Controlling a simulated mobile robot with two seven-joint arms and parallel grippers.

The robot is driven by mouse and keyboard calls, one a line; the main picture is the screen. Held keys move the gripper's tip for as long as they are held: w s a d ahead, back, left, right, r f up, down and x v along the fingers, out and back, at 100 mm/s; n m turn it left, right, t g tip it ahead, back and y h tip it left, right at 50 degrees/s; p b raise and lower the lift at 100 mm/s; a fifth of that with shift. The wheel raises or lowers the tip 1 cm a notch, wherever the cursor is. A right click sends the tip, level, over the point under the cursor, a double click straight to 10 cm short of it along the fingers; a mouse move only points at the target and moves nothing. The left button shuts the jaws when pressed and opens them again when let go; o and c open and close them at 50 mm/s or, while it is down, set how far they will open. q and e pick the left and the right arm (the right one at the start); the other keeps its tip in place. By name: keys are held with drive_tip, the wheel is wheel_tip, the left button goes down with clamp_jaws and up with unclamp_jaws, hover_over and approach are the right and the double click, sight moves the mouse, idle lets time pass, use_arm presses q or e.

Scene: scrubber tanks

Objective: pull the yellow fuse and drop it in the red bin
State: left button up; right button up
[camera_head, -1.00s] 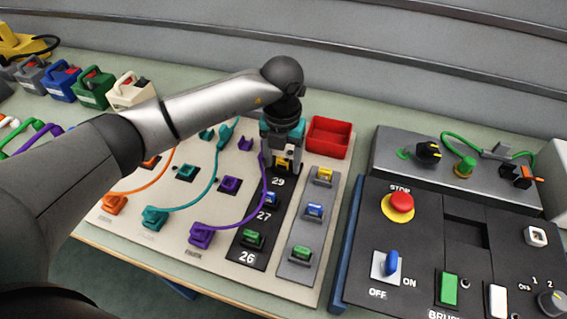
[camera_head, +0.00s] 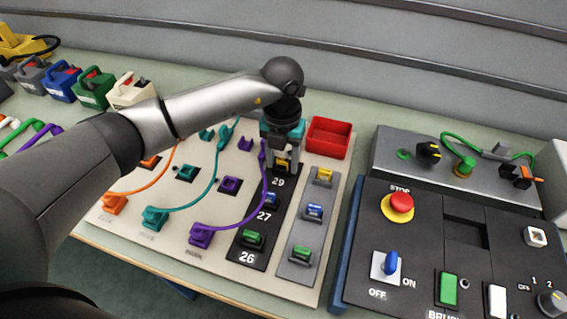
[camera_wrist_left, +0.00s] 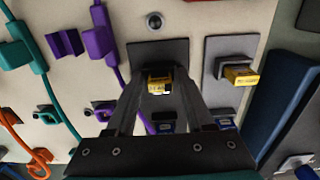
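A yellow fuse (camera_head: 282,165) sits on the black strip above the number 29. My left gripper (camera_head: 284,164) is directly over it, pointing down. In the left wrist view the yellow fuse (camera_wrist_left: 158,84) shows between my two fingertips (camera_wrist_left: 160,82), with a finger on each side and a narrow gap beside it. The gripper looks open around the fuse. A second yellow fuse (camera_head: 324,174) sits on the grey strip to the right; it also shows in the left wrist view (camera_wrist_left: 241,76). The red bin (camera_head: 328,137) is empty, just right of and behind my gripper. My right gripper is out of view.
Blue (camera_head: 314,210) and green (camera_head: 301,252) fuses sit nearer on the grey strip, with others on the black strip. A purple cable (camera_head: 262,190) runs close left of my gripper. A control panel with a red stop button (camera_head: 401,203) stands to the right.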

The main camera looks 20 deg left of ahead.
sight(282, 159)
use_arm(q)
clamp_jaws()
drive_tip(key=o, duration=1.1)
unclamp_jaws()
drive_tip(key=shift+c, duration=0.2)
drive_tip(key=shift+r, duration=0.1)
wheel_tip(282, 159, up, 15)
drive_tip(key=p, duration=0.1)
